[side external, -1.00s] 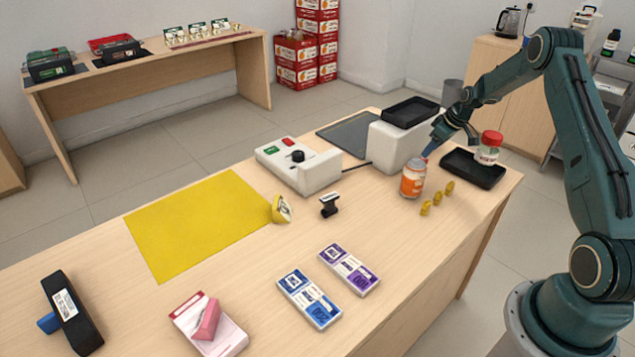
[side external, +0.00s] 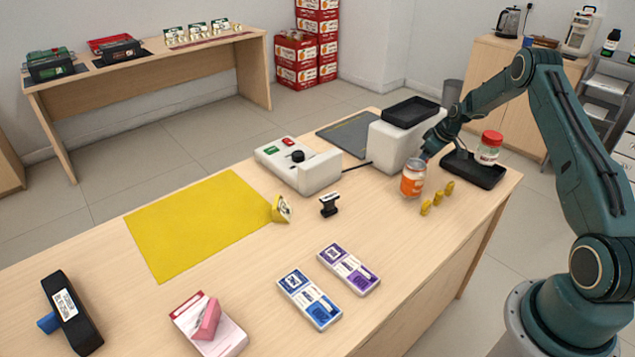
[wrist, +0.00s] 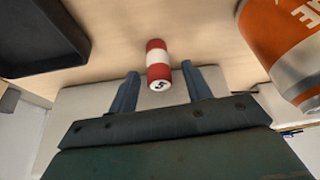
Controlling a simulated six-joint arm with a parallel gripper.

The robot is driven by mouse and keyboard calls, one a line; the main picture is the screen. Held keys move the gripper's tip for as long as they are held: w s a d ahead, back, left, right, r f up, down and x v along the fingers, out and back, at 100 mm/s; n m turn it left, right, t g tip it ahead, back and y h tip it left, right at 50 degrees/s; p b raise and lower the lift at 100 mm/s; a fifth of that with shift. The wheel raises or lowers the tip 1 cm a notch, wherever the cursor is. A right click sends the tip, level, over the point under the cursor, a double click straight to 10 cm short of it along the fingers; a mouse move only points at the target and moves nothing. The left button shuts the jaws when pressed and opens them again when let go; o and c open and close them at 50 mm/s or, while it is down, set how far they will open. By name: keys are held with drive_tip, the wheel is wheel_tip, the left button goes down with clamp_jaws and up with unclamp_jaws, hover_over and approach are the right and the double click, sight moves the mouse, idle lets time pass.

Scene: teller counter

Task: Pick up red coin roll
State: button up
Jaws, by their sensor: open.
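The red coin roll (wrist: 158,58), red with a white band and a "5" on its end, shows in the wrist view on the wooden counter. My gripper (wrist: 161,70) is open, with its two blue fingers to the left and right of the roll's near end. Gaps show between the roll and both fingers. In the side view my gripper (side external: 424,156) is low behind the orange-labelled jar (side external: 412,180). The roll is hidden there.
The orange jar (wrist: 288,45) is close on the right in the wrist view; a black tray (wrist: 40,38) is on the left. In the side view, a red-lidded jar (side external: 489,148) stands on the black tray (side external: 480,177). A white machine (side external: 390,148) stands behind my gripper.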

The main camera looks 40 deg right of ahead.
idle(0.4)
clamp_jaws()
drive_tip(key=shift+r, duration=0.1)
wheel_tip(320, 180, up, 20)
idle(0.8)
idle(0.5)
